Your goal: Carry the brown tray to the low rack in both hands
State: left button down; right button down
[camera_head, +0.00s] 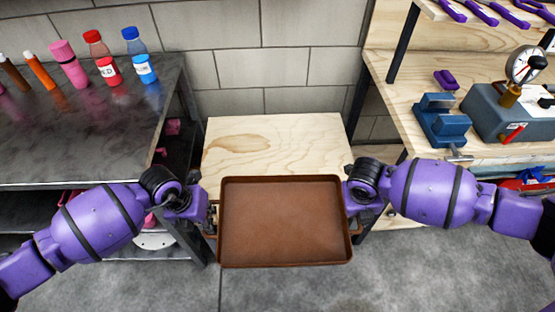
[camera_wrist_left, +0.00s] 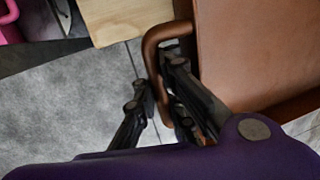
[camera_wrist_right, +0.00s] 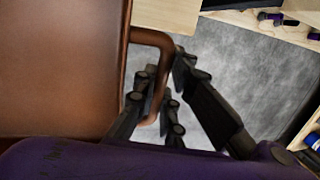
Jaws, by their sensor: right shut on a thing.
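The brown tray (camera_head: 285,222) is empty and looks roughly level above the floor, in front of the low wooden rack top (camera_head: 275,135). Its far edge overlaps the rack top's near part in the head view. My left gripper (camera_head: 212,215) is at the tray's left handle. In the left wrist view that handle (camera_wrist_left: 153,50) lies between its fingers, with a gap on one side. My right gripper (camera_head: 353,212) is shut on the tray's right handle, which also shows in the right wrist view (camera_wrist_right: 163,60). The handles are partly hidden by the fingers.
A dark metal table (camera_head: 90,125) with bottles and markers stands at the left. A wooden workbench (camera_head: 405,85) at the right holds a blue vise (camera_head: 440,120) and a gauge device (camera_head: 510,105). A block wall (camera_head: 265,60) is behind the rack. The visible rack top is clear.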

aim_at(278, 158)
jog(key=i, duration=1)
